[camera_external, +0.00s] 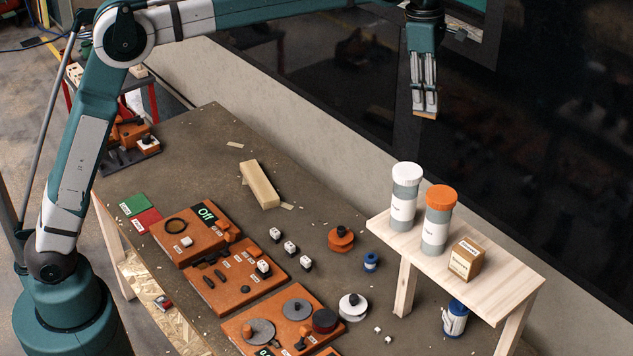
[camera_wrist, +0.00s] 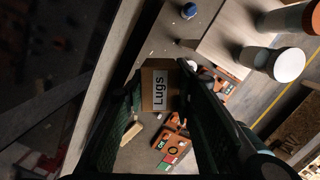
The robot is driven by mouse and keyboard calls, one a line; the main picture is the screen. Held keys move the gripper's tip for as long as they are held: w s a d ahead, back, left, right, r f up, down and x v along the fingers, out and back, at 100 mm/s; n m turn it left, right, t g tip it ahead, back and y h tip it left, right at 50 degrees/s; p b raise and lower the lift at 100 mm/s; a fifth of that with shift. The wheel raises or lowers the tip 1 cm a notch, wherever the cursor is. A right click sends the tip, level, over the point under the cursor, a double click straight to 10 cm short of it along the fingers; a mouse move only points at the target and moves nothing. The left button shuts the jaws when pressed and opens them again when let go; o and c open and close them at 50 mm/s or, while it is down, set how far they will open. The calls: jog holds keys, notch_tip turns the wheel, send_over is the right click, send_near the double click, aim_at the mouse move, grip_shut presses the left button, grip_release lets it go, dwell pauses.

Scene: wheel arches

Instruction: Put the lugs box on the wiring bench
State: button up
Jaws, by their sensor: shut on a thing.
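The lugs box (camera_wrist: 159,92) is a brown cardboard box with a white label reading "Lugs", between my fingers in the wrist view. My gripper (camera_external: 424,108) is shut on it, high in the air near the dark wall panel, above and behind the wooden shelf. In the external view only a small tan part of the box (camera_external: 425,115) shows at the fingertips; the fingers hide the rest. The wiring bench (camera_external: 220,130) appears to be the large grey-brown table below, to the left of my gripper.
A wooden shelf (camera_external: 515,277) holds a white-lidded jar (camera_external: 405,195), an orange-lidded jar (camera_external: 438,220) and a small brown box (camera_external: 466,260). Orange boards (camera_external: 190,235), a wood block (camera_external: 260,185) and small parts occupy the bench. Its far-left top is largely bare.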

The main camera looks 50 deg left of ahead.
jog(key=s+a+n+b, duration=0.1)
jog(key=a+n+b, duration=0.15)
jog(key=a, duration=2.05)
jog(key=s+a+n+b, duration=0.1)
jog(key=s+a+n, duration=0.15)
jog(key=a, duration=1.95)
jog(key=s+a+n+b, duration=0.1)
jog(key=s+a+n, duration=0.1)
jog(key=s+a, duration=0.85)
jog(key=s+a+f+n+y+b, duration=0.1)
jog(key=s+a+n+b, duration=0.35)
jog(key=a, duration=1.05)
jog(key=s+a+n+p, duration=0.1)
jog(key=s+a, duration=0.9)
jog(key=a, duration=0.3)
notch_tip(320, 180, down, 48)
jog(key=shift+s+a+r+t, duration=0.15)
jog(key=shift+s+a+t, duration=0.1)
jog(key=shift+s+t, duration=0.15)
jog(key=shift+f, duration=3.1)
